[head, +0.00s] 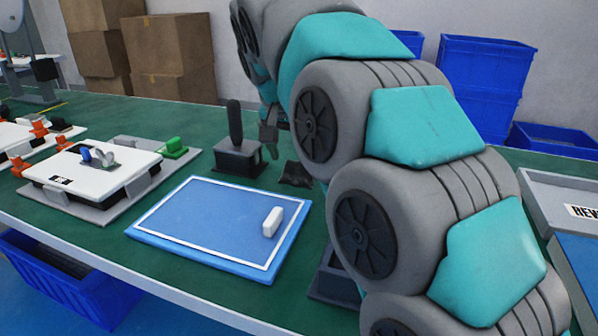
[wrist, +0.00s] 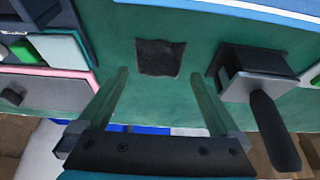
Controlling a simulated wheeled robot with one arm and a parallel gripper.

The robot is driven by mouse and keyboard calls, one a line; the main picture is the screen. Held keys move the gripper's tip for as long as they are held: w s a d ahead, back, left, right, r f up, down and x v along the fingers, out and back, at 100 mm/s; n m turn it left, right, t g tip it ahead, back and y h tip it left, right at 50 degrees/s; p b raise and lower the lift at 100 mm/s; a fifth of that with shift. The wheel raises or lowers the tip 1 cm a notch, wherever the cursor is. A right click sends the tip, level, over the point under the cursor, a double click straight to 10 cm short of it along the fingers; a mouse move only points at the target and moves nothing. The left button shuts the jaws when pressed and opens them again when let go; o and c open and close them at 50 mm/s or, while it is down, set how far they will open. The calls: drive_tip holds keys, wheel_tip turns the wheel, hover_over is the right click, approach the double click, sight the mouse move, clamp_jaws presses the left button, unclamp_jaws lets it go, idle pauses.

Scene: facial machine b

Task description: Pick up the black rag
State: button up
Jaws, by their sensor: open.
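The black rag (head: 295,174) lies flat on the green table, right of the black-handled stand and partly behind my arm in the head view. In the wrist view the rag (wrist: 160,57) is a small dark square on the green surface, whole and uncovered. My gripper (wrist: 160,76) is open and empty in the wrist view, its two fingers wide apart with the rag showing between and beyond the tips. In the head view the gripper (head: 269,136) shows small beside my arm, above the table behind the rag.
The stand with an upright black handle (head: 237,155) is close to the rag; it also shows in the wrist view (wrist: 262,85). A blue mat (head: 210,222) with a white block (head: 272,222) lies in front. A white device (head: 95,168) sits left. Blue crates (head: 482,75) stand behind.

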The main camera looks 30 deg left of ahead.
sight(298, 163)
drive_tip(key=x, duration=0.3)
drive_tip(key=shift+w+f, duration=0.2)
drive_tip(key=shift+w, duration=0.05)
drive_tip(key=shift+c, duration=0.2)
drive_tip(key=c, duration=1)
